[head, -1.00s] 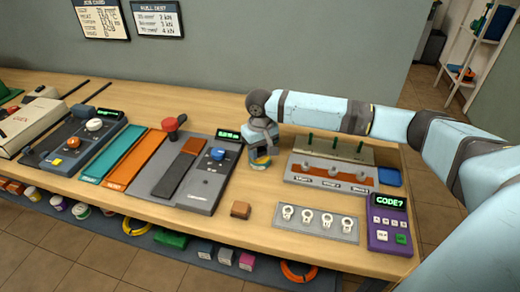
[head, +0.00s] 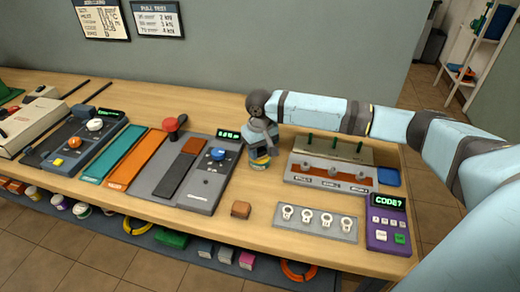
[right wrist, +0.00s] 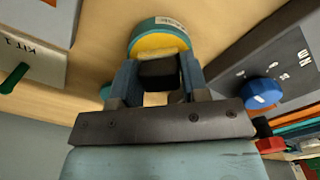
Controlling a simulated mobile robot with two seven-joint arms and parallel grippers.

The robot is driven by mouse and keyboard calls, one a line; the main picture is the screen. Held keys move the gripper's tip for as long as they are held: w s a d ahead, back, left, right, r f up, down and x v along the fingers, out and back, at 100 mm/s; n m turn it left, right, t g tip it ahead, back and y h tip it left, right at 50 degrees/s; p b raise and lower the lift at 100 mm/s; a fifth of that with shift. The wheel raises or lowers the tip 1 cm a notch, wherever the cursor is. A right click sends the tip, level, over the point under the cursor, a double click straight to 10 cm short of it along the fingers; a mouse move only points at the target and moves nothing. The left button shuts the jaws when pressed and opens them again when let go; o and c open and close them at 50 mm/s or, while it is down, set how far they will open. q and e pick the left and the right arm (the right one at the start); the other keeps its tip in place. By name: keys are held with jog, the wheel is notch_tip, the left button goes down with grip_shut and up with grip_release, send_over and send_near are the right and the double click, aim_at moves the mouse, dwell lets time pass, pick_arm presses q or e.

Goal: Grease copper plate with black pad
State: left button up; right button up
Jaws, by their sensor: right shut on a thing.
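My right gripper (head: 260,157) points down at the bench between the grey press unit and the slotted rack. In the right wrist view, its two fingers (right wrist: 160,80) are shut on a black pad (right wrist: 158,72). The pad is at a round teal tin (right wrist: 137,40) with yellow grease (right wrist: 160,43) inside; contact with the grease cannot be told. The tin is mostly hidden by the gripper in the head view. Copper-coloured pieces (head: 333,172) show along the rack; which one is the copper plate is unclear. My left gripper is not in view.
A small brown block (head: 241,209) lies near the front edge. A grey tray with white rings (head: 315,222) and a purple keypad (head: 387,222) sit to the right. The press unit with a blue knob (head: 217,154) stands close left. A blue pad (head: 388,177) is beside the rack.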

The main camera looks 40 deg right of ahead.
aim_at(260, 149)
pick_arm(q)
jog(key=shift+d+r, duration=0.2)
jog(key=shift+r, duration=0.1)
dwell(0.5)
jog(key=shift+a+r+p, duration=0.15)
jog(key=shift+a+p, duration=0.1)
jog(key=shift+p, duration=0.2)
pick_arm(e)
jog(key=shift+s+f, duration=0.1)
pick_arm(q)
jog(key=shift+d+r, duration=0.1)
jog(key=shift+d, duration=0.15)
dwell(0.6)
pick_arm(e)
notch_tip(260, 149, up, 4)
jog(key=p, duration=0.4)
jog(key=shift+f+p, duration=0.2)
jog(key=shift+p, duration=0.15)
notch_tip(260, 149, up, 3)
jog(key=p, duration=0.3)
jog(key=shift+f+p, duration=0.1)
jog(key=shift+p, duration=0.25)
jog(key=shift+r+p, duration=0.35)
jog(key=shift+p, duration=0.15)
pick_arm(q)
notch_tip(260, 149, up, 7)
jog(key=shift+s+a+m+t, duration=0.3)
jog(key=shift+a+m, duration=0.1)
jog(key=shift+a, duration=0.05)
